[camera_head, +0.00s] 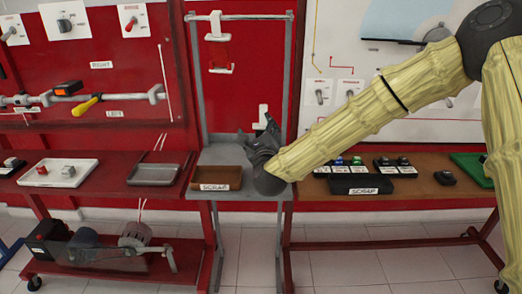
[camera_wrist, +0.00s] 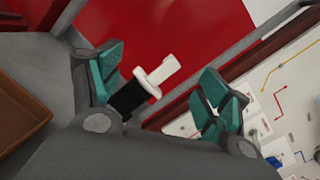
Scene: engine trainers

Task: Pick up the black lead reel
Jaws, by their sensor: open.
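The black lead reel (camera_wrist: 128,98) shows in the wrist view as a black cylinder with a white end piece (camera_wrist: 155,78), in front of the red panel. It appears between the two teal finger pads of my gripper (camera_wrist: 163,85), closer to the left finger. The fingers are spread, with a gap to the right finger; I cannot tell whether the left one touches the reel. In the head view my gripper (camera_head: 262,138) is in front of the red centre panel, below a white piece (camera_head: 263,112). The reel's black body is hidden there or blends with the gripper.
A red reel (camera_head: 219,57) on white holders hangs higher on the centre panel. A brown scrap tray (camera_head: 216,178) stands on the grey shelf below my gripper. A black scrap tray (camera_head: 360,184) and several small parts are on the right bench. Grey frame posts (camera_head: 283,75) flank the panel.

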